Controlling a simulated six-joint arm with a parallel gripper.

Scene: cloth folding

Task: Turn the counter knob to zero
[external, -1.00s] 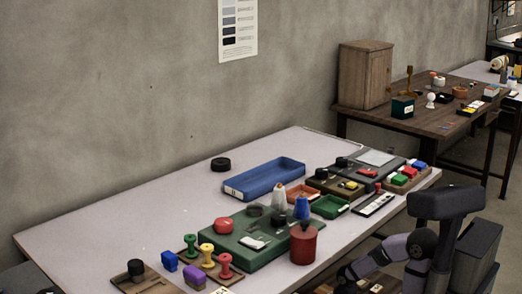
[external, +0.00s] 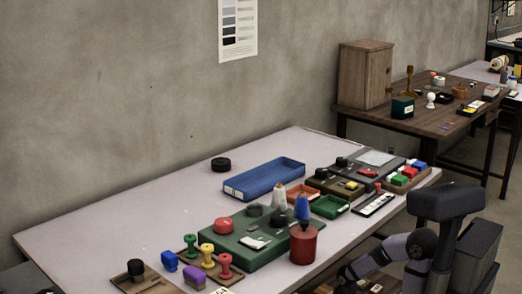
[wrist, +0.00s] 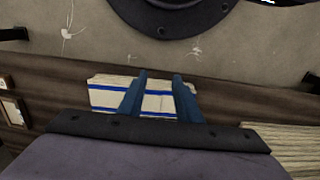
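I cannot tell which part is the counter knob. Candidates are a black knob (external: 342,162) on the dark panel with a pale plate (external: 376,157), dark round knobs (external: 254,210) on the green box (external: 222,250), and a black knob (external: 136,267) on a wooden base at the front left. No number readout is legible. In the wrist view my gripper (wrist: 161,90) shows two blue fingers apart, with a white, blue-striped thing (wrist: 103,97) beyond them. Nothing is clearly held. My gripper cannot be made out in the external view.
A blue tray (external: 235,186) lies behind. Stamps and spools, including a yellow one (external: 206,250), crowd the front left. The table's left part is clear. In the wrist view a dark round part (wrist: 170,18) lies ahead.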

